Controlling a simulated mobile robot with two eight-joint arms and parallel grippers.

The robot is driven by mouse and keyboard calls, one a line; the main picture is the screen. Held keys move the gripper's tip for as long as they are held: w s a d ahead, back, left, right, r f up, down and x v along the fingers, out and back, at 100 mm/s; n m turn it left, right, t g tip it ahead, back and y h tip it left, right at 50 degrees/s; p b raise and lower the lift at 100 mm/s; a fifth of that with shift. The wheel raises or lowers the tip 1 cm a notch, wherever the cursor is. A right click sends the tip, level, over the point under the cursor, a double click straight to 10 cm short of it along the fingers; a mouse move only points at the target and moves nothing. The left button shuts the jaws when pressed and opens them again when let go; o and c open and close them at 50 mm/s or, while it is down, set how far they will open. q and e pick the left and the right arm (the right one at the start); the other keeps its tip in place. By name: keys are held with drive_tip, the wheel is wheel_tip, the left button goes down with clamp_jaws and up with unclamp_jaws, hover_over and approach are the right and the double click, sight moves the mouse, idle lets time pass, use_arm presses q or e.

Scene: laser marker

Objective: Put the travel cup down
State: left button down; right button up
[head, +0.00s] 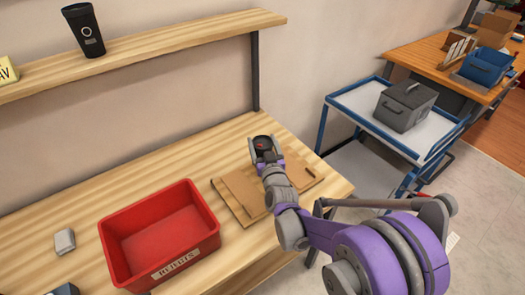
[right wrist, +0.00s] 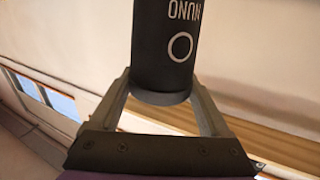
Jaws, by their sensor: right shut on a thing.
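My right gripper (head: 263,156) is over the workbench, around the far edge of a flat brown board (head: 236,200). It is shut on a dark travel cup (head: 262,142), seen mostly from above in the head view. In the right wrist view the black cup (right wrist: 165,50) sits between the two fingers (right wrist: 166,100), with a white ring and upside-down lettering like "NUNO". I cannot tell whether its base touches the bench. A similar black cup (head: 84,30) with a white ring stands on the wall shelf (head: 150,43). My left gripper is not in view.
A red bin (head: 160,235) stands on the bench left of the board, with a small grey item (head: 64,241) further left. A blue-framed cart (head: 350,105) carrying a grey metal box (head: 405,104) stands at right. Bare bench (head: 130,180) lies behind the bin.

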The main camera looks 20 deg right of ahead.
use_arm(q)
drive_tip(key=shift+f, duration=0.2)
use_arm(e)
drive_tip(key=shift+f, duration=1.45)
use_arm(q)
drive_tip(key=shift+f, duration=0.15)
use_arm(e)
drive_tip(key=shift+f, duration=0.1)
use_arm(q)
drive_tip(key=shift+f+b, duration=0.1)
drive_tip(key=shift+b, duration=0.25)
use_arm(e)
drive_tip(key=o, duration=0.4)
drive_tip(key=shift+f, duration=0.15)
drive_tip(key=shift+o, duration=1.4)
